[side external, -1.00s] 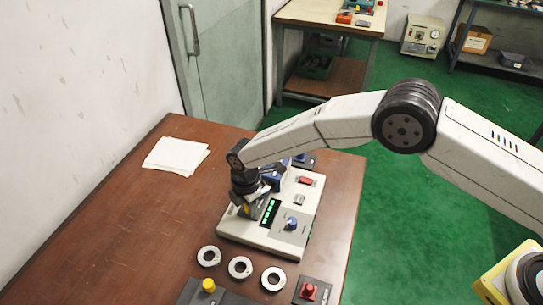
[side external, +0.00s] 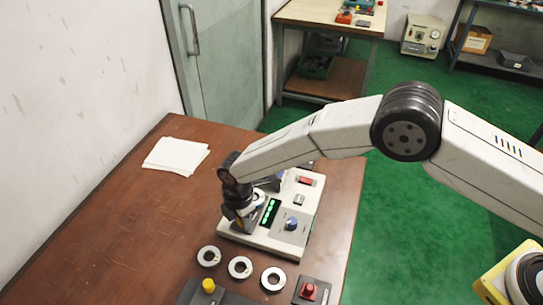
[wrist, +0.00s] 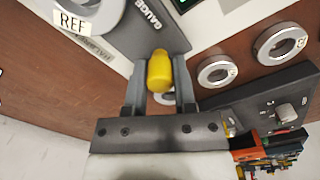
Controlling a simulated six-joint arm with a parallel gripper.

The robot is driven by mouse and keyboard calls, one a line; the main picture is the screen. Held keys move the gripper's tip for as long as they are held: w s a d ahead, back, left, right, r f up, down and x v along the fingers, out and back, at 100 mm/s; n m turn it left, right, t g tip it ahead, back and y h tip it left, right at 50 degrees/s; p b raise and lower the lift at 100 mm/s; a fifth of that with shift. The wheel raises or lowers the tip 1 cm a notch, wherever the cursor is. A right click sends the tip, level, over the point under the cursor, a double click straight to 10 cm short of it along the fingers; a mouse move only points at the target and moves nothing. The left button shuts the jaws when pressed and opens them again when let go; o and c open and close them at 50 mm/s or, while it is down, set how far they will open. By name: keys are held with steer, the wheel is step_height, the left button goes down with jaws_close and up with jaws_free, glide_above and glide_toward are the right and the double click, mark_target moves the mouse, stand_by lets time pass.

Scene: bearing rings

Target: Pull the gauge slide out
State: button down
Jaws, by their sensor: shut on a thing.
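The gauge slide (wrist: 150,40) is a dark grey piece marked "GAUGE" in the wrist view, with an upright yellow knob (wrist: 159,72) on it. My gripper (wrist: 160,84) is shut on the yellow knob, one finger on each side. In the side external view my gripper (side external: 242,226) is low at the left edge of the white gauge unit (side external: 265,240), which has a green-lit display (side external: 271,212) and a blue dial (side external: 291,224). There my gripper hides most of the slide and its knob.
Several rings lie around: a ring (side external: 209,256), another ring (side external: 240,267) and a third ring (side external: 273,279) in front of the unit. The brown table is clear to the left, except for papers (side external: 177,156).

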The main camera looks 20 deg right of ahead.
steer(key=shift+s+a, duration=0.8)
steer(key=shift+s, duration=0.05)
stand_by(0.4)
steer(key=c, duration=0.6)
jaws_free()
steer(key=shift+d, duration=0.1)
steer(key=shift+w, duration=0.1)
steer(key=shift+r, duration=0.4)
step_height(320, 180, up, 6)
